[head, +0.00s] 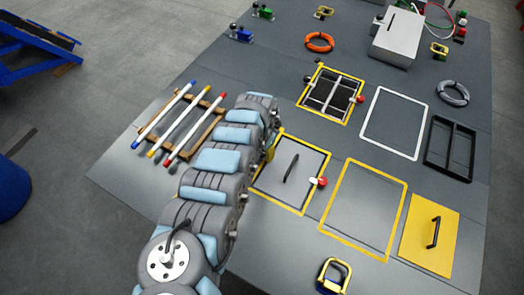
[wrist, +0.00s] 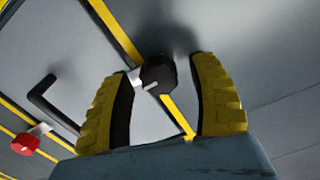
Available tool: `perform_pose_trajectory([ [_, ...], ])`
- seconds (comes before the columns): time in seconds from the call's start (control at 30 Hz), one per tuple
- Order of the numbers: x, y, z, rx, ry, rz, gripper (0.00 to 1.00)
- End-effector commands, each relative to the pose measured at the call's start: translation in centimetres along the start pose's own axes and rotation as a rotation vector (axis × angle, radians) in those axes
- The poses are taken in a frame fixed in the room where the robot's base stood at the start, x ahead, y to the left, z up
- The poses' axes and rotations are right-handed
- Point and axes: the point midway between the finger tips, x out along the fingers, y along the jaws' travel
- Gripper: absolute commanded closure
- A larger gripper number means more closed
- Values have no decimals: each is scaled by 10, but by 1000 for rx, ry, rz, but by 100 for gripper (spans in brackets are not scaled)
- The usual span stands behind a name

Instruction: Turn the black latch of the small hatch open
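The small hatch (head: 289,170) is a grey panel with a black bar handle (head: 291,168) inside a yellow outline. The panel also fills the left of the wrist view (wrist: 100,60), with its handle (wrist: 50,105). The black latch (wrist: 158,75) is a dark knob on the yellow outline, with a pale tab reaching left over the panel edge. My gripper (wrist: 160,68) is open, with one yellow finger on each side of the knob. Gaps show between knob and fingers. In the head view my arm hides the black latch and most of my gripper.
A red latch (head: 319,182) sits on the hatch's right edge and shows in the wrist view (wrist: 26,144). A wooden rack with coloured rods (head: 180,122) lies left of my arm. A grid-covered opening (head: 331,95) is above the hatch. A yellow panel (head: 428,235) lies right.

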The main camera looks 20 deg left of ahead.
Motion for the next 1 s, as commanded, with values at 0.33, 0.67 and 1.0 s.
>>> perform_pose_trajectory([
  [0.33, 0, 0, 0, 0, 0, 0, 100],
  [0.67, -1, 1, -1, -45, 1, 0, 100],
  [1.0, -3, 1, -1, -276, 1, 0, 100],
])
